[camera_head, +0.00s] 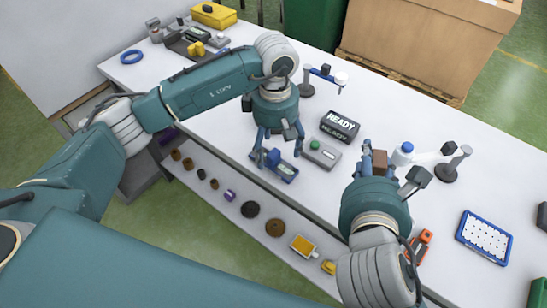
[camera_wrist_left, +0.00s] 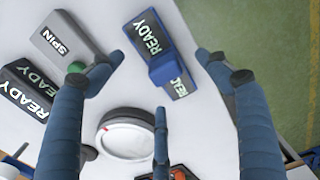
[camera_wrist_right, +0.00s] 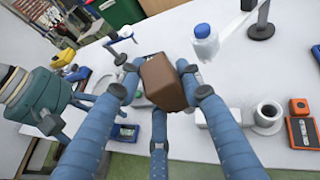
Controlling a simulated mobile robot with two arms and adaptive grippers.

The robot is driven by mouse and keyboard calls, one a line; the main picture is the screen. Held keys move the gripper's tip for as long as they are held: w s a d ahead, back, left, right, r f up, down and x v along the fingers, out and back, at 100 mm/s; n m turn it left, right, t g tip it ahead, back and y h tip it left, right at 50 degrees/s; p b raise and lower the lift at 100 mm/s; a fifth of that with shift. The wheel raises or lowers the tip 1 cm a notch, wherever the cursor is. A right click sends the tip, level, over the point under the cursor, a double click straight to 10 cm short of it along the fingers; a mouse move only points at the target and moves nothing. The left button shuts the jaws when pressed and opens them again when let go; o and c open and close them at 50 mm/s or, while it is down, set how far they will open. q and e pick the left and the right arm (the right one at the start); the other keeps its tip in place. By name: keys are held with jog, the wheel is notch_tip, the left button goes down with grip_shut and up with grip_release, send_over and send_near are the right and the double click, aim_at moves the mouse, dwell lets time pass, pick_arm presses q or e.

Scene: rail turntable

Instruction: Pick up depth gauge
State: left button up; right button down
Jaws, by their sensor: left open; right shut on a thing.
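A blue block-like device (camera_head: 281,168) with a "READY" face lies near the bench's front edge, and it also shows in the left wrist view (camera_wrist_left: 158,52). I cannot tell for certain whether it is the depth gauge. My left gripper (camera_head: 277,151) is open above this device; in the left wrist view its fingers spread on both sides of it, with no clear grip. My right gripper (camera_head: 379,163) is shut on a brown block (camera_wrist_right: 165,82), held over the bench.
A grey box with a green button (camera_head: 322,153) and a black "READY" box (camera_head: 340,126) stand close beyond the blue device. A white bottle (camera_head: 402,154) and a dark-based stand (camera_head: 450,168) are near the right gripper. A blue-rimmed tray (camera_head: 484,237) lies at right.

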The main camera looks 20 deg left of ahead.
aim_at(276, 149)
pick_arm(q)
jog(key=shift+d+f+p, duration=0.2)
jog(key=shift+f+p, duration=0.2)
jog(key=shift+f, duration=0.8)
pick_arm(e)
jog(key=shift+r, duration=0.8)
pick_arm(q)
jog(key=shift+f, duration=0.45)
jog(key=c, duration=1.4)
jog(key=shift+w+r, duration=0.1)
jog(key=shift+r, duration=0.05)
